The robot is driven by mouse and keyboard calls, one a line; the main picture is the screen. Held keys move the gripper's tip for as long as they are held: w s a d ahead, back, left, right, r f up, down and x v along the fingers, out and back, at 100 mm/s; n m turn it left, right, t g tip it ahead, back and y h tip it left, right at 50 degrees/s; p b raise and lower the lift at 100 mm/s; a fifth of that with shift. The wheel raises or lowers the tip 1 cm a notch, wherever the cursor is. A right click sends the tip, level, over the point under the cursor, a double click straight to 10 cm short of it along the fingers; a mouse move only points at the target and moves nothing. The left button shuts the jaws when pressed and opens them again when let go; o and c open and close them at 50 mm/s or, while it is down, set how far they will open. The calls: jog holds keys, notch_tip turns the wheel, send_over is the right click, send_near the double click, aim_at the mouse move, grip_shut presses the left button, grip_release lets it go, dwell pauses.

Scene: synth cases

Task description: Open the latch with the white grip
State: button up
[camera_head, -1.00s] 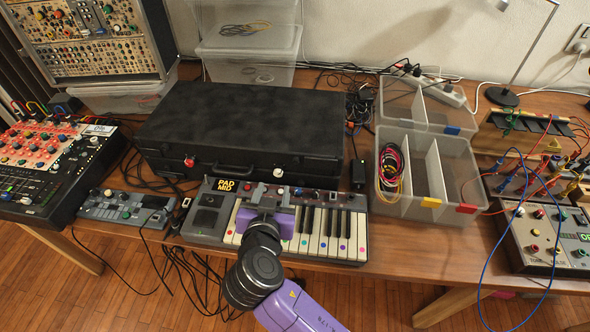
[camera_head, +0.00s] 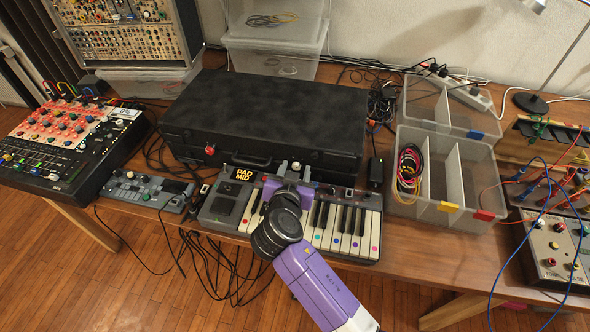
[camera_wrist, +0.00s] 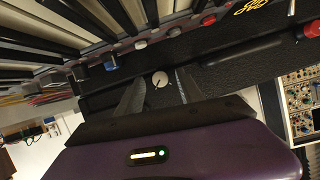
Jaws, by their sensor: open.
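The black case (camera_head: 265,112) lies closed on the table, its front facing me. Its latch with the white grip (camera_head: 296,167) is on the right of the case's front, and a latch with a red grip (camera_head: 210,150) is on the left. My gripper (camera_head: 289,175) is in front of the white latch, above the keyboard. In the wrist view the white grip (camera_wrist: 159,79) shows between the tips of my open gripper (camera_wrist: 160,92), with nothing held. I cannot tell whether the fingers touch it. The red grip (camera_wrist: 312,29) is off to the right there.
A small keyboard (camera_head: 225,205) with knobs stands right in front of the case, under my gripper. A clear divided box (camera_head: 425,208) is to the right. A mixer (camera_head: 90,168) and a small grey device (camera_head: 140,191) are to the left. Loose cables hang at the front edge.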

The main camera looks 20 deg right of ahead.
grip_shut()
jog(key=shift+a, duration=0.1)
jog(key=n+h, duration=0.1)
jog(key=n+g+b, duration=0.1)
jog(key=shift+w+a+n+h, duration=0.15)
jog(key=shift+w+n+h, duration=0.05)
jog(key=shift+n+h, duration=0.2)
jog(key=shift+a+n+g+h+b, duration=0.1)
jog(key=shift+n+g+h+b, duration=0.4)
jog(key=shift+n, duration=0.7)
jog(key=n+h, duration=0.2)
jog(key=shift+w+a+f+n+g+b, duration=0.1)
jog(key=shift+f+n+g+b, duration=0.05)
jog(key=shift+n+g+b, duration=0.2)
jog(key=shift+f+n+h+b, duration=0.1)
jog(key=shift+n+h+b, duration=0.25)
jog(key=shift+n+h, duration=0.6)
jog(key=shift+n, duration=0.4)
